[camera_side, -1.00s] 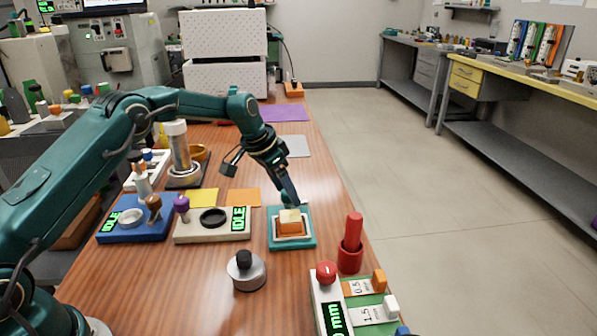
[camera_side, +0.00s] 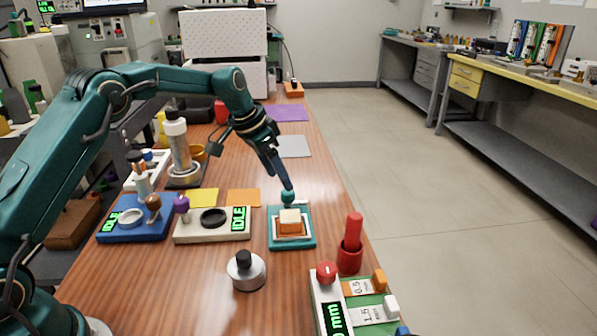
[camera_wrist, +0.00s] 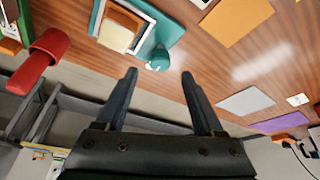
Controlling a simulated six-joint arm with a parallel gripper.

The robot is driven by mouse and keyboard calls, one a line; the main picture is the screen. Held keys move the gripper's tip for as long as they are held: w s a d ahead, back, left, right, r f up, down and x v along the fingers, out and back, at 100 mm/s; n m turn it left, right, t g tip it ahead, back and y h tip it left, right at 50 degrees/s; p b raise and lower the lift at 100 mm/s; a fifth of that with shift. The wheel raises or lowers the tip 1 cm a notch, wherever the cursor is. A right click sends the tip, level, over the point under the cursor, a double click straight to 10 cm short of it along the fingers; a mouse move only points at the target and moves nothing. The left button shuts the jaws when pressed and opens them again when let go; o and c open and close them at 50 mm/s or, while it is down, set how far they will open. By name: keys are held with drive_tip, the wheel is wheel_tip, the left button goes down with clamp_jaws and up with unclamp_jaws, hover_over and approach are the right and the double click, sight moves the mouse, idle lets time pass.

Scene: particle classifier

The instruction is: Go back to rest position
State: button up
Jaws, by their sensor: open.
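My gripper (camera_side: 285,183) is above the table, over the back edge of a teal tray (camera_side: 272,240). In the wrist view my gripper (camera_wrist: 158,82) shows two dark fingers spread apart with nothing between them. The tray holds an orange block with a pale top (camera_side: 290,222). A round teal knob (camera_side: 288,198) stands at the back of the tray, just under the fingertips in the side view. In the wrist view the knob (camera_wrist: 158,60) lies ahead of the fingers, apart from them.
A red holder (camera_side: 350,258) with a red cylinder stands right of the tray. A cream station (camera_side: 190,232) and a blue station (camera_side: 130,235) stand to the left. A grey round weight (camera_side: 246,272) sits in front. The table behind the tray, near the grey mat (camera_side: 294,146), is mostly clear.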

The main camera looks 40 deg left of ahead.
drive_tip(key=s+d+r+t, duration=0.1)
drive_tip(key=s+d+r, duration=0.2)
drive_tip(key=s+r, duration=0.4)
drive_tip(key=s+d+r+t, duration=0.2)
drive_tip(key=s+r, duration=0.2)
drive_tip(key=r, duration=0.5)
drive_tip(key=s+f+n, duration=0.1)
drive_tip(key=s+f, duration=0.2)
drive_tip(key=s, duration=0.3)
drive_tip(key=s+f+n+g, duration=0.1)
drive_tip(key=s+f, duration=0.2)
drive_tip(key=s, duration=0.3)
drive_tip(key=s+f+n+y, duration=0.1)
drive_tip(key=s+f, duration=0.2)
drive_tip(key=s, duration=0.3)
drive_tip(key=shift+s+d+f+g, duration=0.15)
drive_tip(key=shift+s+d+g, duration=0.15)
drive_tip(key=shift+d, duration=0.1)
